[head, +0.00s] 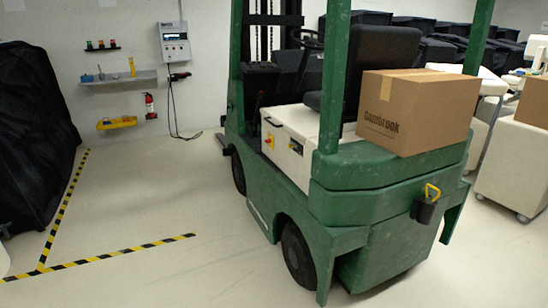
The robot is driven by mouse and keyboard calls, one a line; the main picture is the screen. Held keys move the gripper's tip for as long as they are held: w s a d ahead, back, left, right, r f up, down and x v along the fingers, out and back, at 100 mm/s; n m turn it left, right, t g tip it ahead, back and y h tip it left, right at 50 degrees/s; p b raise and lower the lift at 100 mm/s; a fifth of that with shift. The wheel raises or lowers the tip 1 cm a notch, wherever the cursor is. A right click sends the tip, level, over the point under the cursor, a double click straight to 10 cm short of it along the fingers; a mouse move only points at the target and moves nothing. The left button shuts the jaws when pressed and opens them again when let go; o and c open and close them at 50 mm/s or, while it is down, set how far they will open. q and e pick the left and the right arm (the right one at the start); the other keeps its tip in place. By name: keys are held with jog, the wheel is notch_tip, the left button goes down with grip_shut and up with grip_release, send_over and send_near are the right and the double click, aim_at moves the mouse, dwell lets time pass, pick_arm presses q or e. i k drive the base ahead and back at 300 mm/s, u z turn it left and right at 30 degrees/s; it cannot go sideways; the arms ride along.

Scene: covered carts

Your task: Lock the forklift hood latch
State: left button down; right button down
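A green forklift (345,240) stands in the middle right of the head view, with its rear corner toward me. Its cream hood (300,122) lies under the black seat (372,62). A small dark fitting (295,147) is on the hood's side panel; it may be the latch, but it is too small to tell its state. A yellow and red fitting (269,138) is beside it. A yellow loop handle (432,191) sits in a dark holder at the forklift's rear. Neither of my grippers is in view.
A cardboard box (418,108) rests on the forklift's rear. Covered black shapes (30,140) stand at the left, and pale wheeled carts (512,165) at the right. A charger (174,42) and a fire extinguisher (150,106) are on the wall. The floor left of the forklift is clear.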

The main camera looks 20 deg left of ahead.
aim_at(292, 144)
jog(key=u, duration=0.85)
jog(key=i, duration=0.35)
jog(key=u, duration=0.05)
